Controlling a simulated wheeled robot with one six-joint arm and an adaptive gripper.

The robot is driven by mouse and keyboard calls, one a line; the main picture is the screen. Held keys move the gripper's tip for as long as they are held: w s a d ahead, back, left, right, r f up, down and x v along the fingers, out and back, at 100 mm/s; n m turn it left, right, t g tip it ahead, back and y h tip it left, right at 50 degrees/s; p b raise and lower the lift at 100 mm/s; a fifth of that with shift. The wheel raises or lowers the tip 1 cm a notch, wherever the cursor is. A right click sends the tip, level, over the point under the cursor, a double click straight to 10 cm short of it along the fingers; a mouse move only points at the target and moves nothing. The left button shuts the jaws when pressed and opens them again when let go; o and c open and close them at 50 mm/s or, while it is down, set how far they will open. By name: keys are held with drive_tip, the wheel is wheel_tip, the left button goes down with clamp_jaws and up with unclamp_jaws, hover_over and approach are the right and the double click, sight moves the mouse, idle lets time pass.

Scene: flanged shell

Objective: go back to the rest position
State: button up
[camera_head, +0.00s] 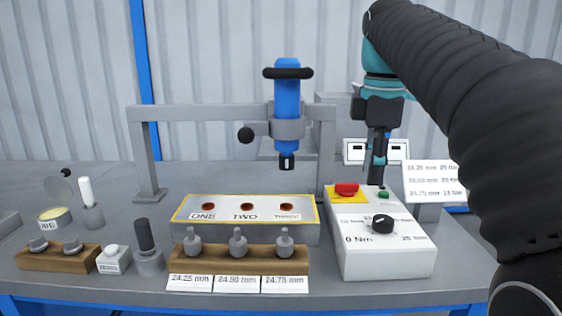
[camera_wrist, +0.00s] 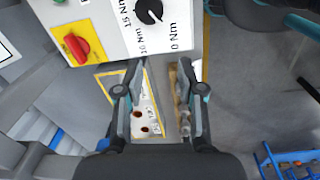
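My gripper (camera_head: 377,170) hangs pointing down over the back of the white control box (camera_head: 385,262), close to its green button (camera_head: 383,195). In the wrist view my gripper (camera_wrist: 162,85) has its two fingers well apart with nothing between them. The box carries a red switch (camera_head: 346,189) on a yellow plate and a black knob (camera_head: 383,224) that points near 0 Nm. The exact gap between my fingertips and the box cannot be told.
A blue spindle tool (camera_head: 287,110) hangs on a grey frame above the block (camera_head: 250,233) with three holes. A wooden rack (camera_head: 237,260) holds three grey pieces in front. A sign (camera_head: 433,182) stands at the right. Pots and small tools fill the left; the air above them is free.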

drive_tip(key=s+f+m+t, duration=0.2)
drive_tip(key=s+f+m, duration=0.6)
drive_tip(key=f, duration=0.4)
drive_tip(key=s+f+m+t, duration=0.3)
drive_tip(key=s+f+m, duration=0.5)
drive_tip(key=f, duration=0.5)
drive_tip(key=shift+s, duration=0.55)
